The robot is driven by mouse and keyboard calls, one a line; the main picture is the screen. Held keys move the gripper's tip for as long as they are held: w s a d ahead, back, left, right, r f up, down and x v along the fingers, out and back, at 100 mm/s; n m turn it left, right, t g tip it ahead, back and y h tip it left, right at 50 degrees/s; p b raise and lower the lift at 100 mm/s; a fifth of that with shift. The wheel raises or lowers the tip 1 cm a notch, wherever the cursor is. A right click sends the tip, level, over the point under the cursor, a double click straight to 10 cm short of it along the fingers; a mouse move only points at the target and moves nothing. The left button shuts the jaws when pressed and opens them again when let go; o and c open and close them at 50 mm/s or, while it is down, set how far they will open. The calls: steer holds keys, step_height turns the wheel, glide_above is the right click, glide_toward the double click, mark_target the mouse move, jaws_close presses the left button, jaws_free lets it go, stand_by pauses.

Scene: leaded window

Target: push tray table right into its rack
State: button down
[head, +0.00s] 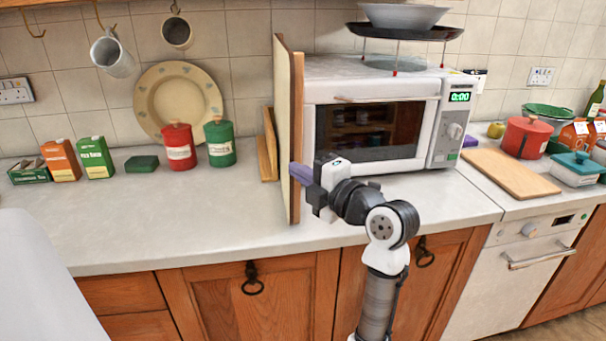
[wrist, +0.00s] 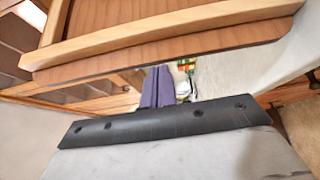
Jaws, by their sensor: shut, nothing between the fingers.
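A tall wooden panel, which looks like the tray table (head: 297,120), stands upright on the counter left of the microwave. In the wrist view its brown face and pale raised rim (wrist: 170,28) cross the top. My gripper (head: 301,174) is shut and empty, its purple fingers at the panel's front edge in the head view. In the wrist view the fingertips (wrist: 157,88) show just below the panel's edge; I cannot tell if they touch it. A wooden piece (head: 268,145) stands behind the panel against the wall; I cannot tell if it is the rack.
The white microwave (head: 370,120) stands close on the right, with a black stand and bowl on top. Red (head: 179,146) and green (head: 219,142) canisters and a plate (head: 178,98) are to the left. The front left counter is clear. A cutting board (head: 511,172) lies at right.

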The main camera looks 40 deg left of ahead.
steer(key=shift+w, duration=0.1)
steer(key=shift+w+a+b, duration=0.85)
steer(key=shift+w+b, duration=0.2)
steer(key=shift+w, duration=0.05)
steer(key=shift+s+f, duration=0.1)
